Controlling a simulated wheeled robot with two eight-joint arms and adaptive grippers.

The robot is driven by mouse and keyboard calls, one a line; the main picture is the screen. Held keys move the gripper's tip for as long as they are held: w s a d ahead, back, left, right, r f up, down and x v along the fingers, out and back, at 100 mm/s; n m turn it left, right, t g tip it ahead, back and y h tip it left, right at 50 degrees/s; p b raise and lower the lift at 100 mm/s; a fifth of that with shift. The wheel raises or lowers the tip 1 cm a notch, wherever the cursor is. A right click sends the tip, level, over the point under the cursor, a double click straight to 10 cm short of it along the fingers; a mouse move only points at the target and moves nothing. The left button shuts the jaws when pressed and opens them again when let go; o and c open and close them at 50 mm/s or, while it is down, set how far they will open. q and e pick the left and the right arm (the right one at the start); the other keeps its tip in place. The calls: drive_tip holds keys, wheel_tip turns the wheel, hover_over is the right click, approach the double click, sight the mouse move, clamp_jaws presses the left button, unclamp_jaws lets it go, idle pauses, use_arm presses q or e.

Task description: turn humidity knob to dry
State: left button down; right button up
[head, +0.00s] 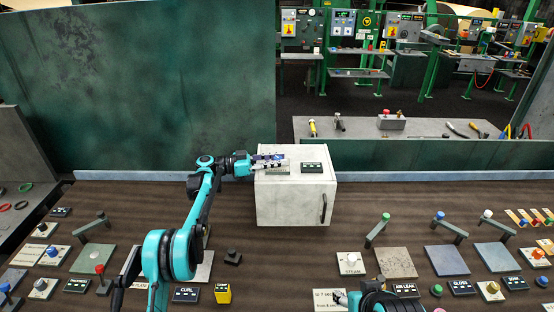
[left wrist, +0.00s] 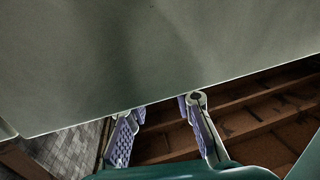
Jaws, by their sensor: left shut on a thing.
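My left gripper (head: 272,160) is at the top left edge of a pale grey cabinet (head: 291,204), beside a small plate on its top. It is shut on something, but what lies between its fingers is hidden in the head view. In the left wrist view, its two purple-padded fingers (left wrist: 163,125) stand apart at the lower edge of a large grey surface (left wrist: 150,55), and nothing is clear between them. I cannot make out a knob marked humidity. Part of my right arm shows at the bottom of the head view; its jaws cannot be read.
A dark label plate (head: 312,167) lies on the cabinet top. Several knobs and levers on plates, among them a white STEAM knob (head: 351,259), stand on the brown table. A yellow block (head: 223,293) and a black knob (head: 233,256) are near my left arm.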

use_arm(q)
drive_tip(key=shift+g, duration=0.3)
drive_tip(key=c, duration=1.3)
unclamp_jaws()
drive_tip(key=shift+a, duration=0.1)
drive_tip(key=a, duration=0.4)
drive_tip(key=s+a, duration=0.1)
drive_tip(key=a, duration=0.2)
drive_tip(key=s+a, duration=0.1)
drive_tip(key=a, duration=0.3)
drive_tip(key=shift+a, duration=0.35)
